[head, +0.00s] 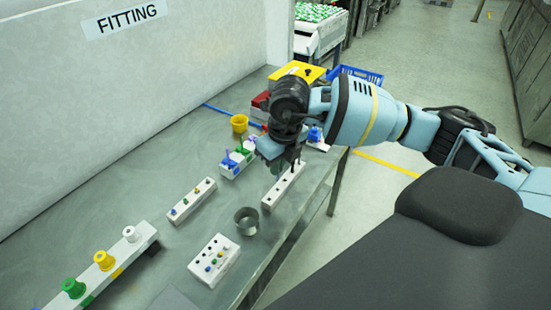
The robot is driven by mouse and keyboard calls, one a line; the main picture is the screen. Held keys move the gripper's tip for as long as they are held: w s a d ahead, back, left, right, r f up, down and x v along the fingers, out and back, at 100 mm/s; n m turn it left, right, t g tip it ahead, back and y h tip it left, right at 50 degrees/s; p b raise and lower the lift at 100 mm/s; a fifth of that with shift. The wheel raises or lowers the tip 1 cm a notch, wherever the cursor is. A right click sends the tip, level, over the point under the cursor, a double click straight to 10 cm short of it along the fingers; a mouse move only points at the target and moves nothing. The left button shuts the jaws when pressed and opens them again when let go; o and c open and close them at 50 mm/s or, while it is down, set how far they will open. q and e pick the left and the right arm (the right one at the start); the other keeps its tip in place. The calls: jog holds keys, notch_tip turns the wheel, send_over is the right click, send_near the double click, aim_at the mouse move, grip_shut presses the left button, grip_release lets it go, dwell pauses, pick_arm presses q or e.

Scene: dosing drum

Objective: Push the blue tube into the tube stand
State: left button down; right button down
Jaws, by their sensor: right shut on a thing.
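My right gripper (291,160) points down over the far end of a long white block with a row of dark holes (281,192). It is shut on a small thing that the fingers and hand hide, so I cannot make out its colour. A small green thing shows just left of the fingers. A white rack (227,174) with blue and green upright pieces stands left of the gripper; a blue piece (227,157) is upright in it. Another blue piece (314,134) stands on a white base behind the gripper. I cannot tell which is the tube. My left gripper is out of view.
A metal cup (247,221), a white block with small coloured pegs (192,199) and a white box with several holes (214,262) stand nearer. A bar with coloured knobs (99,268) lies at left. The table's right edge is close.

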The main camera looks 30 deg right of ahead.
aim_at(278, 179)
jog(key=shift+f+b, duration=0.45)
jog(key=shift+f, duration=1.05)
jog(key=shift+f, duration=1.2)
dwell(0.8)
jog(key=shift+r, duration=0.1)
jog(key=c, duration=1.5)
grip_release()
jog(key=shift+s+d+r, duration=0.1)
jog(key=shift+s+r, duration=0.1)
jog(key=shift+r, duration=1.1)
jog(key=shift+s+a+r, duration=0.1)
jog(key=shift+s+r, duration=0.1)
jog(key=shift+r, duration=1.05)
jog(key=shift+s+d+r, duration=0.1)
jog(key=shift+s+r, duration=0.1)
jog(key=shift+r, duration=1.1)
